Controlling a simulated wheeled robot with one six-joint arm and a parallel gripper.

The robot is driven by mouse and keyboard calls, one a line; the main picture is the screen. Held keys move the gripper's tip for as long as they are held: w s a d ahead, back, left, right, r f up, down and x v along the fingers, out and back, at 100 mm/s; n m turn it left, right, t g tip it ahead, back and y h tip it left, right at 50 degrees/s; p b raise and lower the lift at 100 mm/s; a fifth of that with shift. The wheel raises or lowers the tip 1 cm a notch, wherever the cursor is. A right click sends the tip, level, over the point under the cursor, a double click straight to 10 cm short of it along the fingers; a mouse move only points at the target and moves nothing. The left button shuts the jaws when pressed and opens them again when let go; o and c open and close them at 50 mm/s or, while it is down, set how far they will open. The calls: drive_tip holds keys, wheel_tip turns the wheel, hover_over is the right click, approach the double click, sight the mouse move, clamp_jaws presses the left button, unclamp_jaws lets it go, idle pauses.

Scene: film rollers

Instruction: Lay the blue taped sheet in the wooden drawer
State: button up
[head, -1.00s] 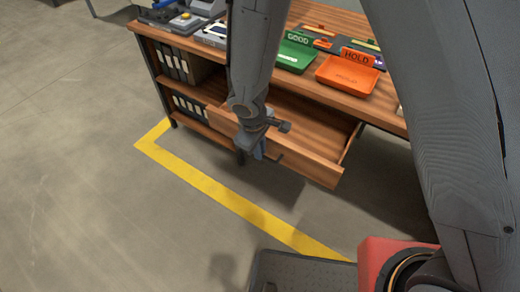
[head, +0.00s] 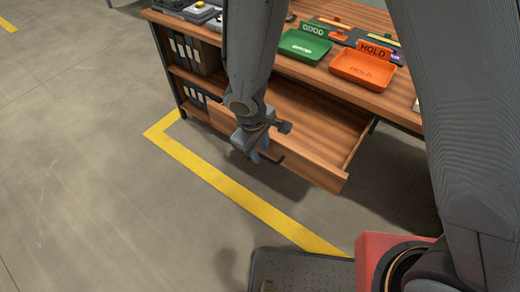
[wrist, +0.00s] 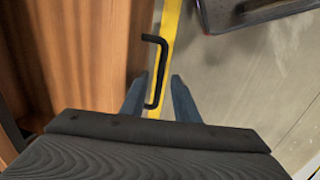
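The wooden drawer (head: 320,168) is pulled out of the desk, and its bare inside shows from above. Its dark handle (head: 272,158) is on the front panel. In the wrist view the black handle (wrist: 162,65) lies between the two fingers of my gripper (wrist: 157,88), with a gap to each side. The gripper (head: 262,155) is open at the drawer front in the head view. I cannot make out the blue taped sheet in the current views.
A green tray (head: 304,47) marked GOOD and an orange tray (head: 362,69) marked HOLD stand on the desk top (head: 285,70). Binders (head: 190,55) fill the left shelves. Yellow tape (head: 240,203) marks the otherwise clear floor in front.

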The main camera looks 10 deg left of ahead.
wheel_tip(320, 180, up, 8)
drive_tip(key=s+p, duration=0.1)
drive_tip(key=shift+s+a+f+p, duration=0.15)
drive_tip(key=shift+s+a+p, duration=0.05)
drive_tip(key=shift+a+p, duration=0.15)
idle(0.5)
drive_tip(key=s+d+r+m, duration=0.1)
drive_tip(key=d+r+m, duration=0.3)
drive_tip(key=d, duration=0.5)
drive_tip(key=s+d+r+m+g+p, duration=0.1)
drive_tip(key=d+r+m, duration=0.3)
drive_tip(key=d, duration=0.5)
drive_tip(key=s+d+r+m+g+y, duration=0.1)
drive_tip(key=s+d+r+m, duration=0.2)
drive_tip(key=d, duration=0.6)
drive_tip(key=shift+s+d+r+m+p, duration=0.2)
drive_tip(key=shift+d+r+m+p, duration=0.1)
drive_tip(key=shift+r+m, duration=0.7)
